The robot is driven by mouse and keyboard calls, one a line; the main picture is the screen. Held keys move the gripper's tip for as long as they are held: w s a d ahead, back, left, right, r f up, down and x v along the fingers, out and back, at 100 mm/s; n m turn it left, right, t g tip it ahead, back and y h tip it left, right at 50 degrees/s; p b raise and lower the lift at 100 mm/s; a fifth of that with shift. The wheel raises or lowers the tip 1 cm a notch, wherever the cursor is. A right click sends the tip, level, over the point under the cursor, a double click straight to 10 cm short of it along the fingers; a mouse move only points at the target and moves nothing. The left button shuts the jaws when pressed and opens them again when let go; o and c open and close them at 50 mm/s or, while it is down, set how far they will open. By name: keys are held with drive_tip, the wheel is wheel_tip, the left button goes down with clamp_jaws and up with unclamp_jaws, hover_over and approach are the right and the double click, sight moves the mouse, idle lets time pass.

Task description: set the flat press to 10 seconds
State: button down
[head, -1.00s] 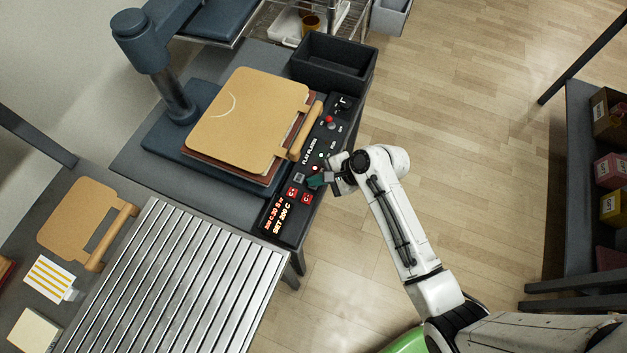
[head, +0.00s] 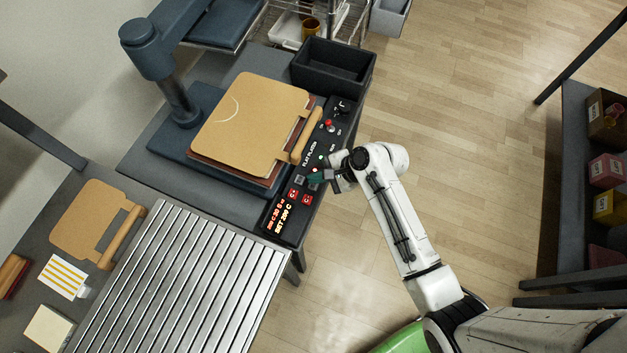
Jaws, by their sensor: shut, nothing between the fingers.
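The flat press has a tan upper platen board (head: 245,118) lying over its base. Its black control panel (head: 318,155) runs along the right edge of the bench. A lit display (head: 280,214) at the panel's near end shows orange and white characters; the lower line reads SET 200 C, and the upper line seems to include 30 S. Two red buttons (head: 300,196) and a grey button (head: 300,180) sit just above the display. My gripper (head: 315,177) is shut and empty, low over the panel beside the grey button; I cannot tell whether it touches anything.
A red knob (head: 330,125) is farther up the panel, with a black bin (head: 333,66) behind. A slatted metal conveyor (head: 180,280) stands at the near left. A wooden handle (head: 306,137) lies close to the panel.

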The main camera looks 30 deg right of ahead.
sight(317, 186)
drive_tip(key=shift+r+p, duration=1.6)
drive_tip(key=shift+r, duration=0.15)
